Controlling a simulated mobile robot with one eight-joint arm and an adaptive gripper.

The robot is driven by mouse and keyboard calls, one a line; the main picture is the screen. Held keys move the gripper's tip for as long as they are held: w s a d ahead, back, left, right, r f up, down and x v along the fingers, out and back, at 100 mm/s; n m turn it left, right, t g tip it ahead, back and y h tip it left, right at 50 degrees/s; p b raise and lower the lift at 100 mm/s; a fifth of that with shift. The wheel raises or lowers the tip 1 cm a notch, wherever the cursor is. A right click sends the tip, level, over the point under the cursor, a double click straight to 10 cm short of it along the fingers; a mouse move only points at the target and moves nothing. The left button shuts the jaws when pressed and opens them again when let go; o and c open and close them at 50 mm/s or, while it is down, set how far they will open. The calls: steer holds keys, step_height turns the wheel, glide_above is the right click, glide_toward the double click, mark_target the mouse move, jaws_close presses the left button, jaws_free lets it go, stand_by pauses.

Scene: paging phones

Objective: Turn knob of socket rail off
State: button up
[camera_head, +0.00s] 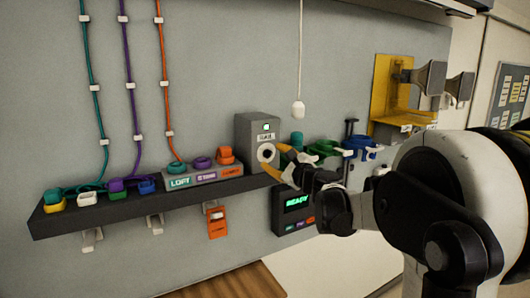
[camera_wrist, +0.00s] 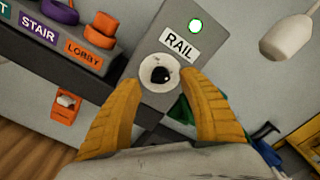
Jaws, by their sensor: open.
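The socket rail's control is a grey box (camera_head: 243,131) standing on the dark shelf, with a round white knob (camera_head: 266,153) on its front. The knob (camera_wrist: 161,75) shows a dark centre there. My gripper (camera_head: 279,161) has yellow fingers and is open. In the wrist view its fingertips (camera_wrist: 162,88) lie on either side of the knob's lower part. I cannot tell whether they touch it.
The dark shelf (camera_head: 120,216) holds coloured sockets and a block labelled LOFT, STAIR and LOBBY (camera_head: 205,175) left of the box. A white pull (camera_head: 298,109) hangs above right. A READY panel (camera_head: 293,207) is below. Green and blue holders (camera_head: 360,146) stand to the right.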

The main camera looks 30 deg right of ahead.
mark_target(269, 154)
steer(key=shift+w+a, duration=0.1)
steer(key=shift+w, duration=1.7)
steer(key=shift+c, duration=0.2)
steer(key=shift+s, duration=0.1)
jaws_close()
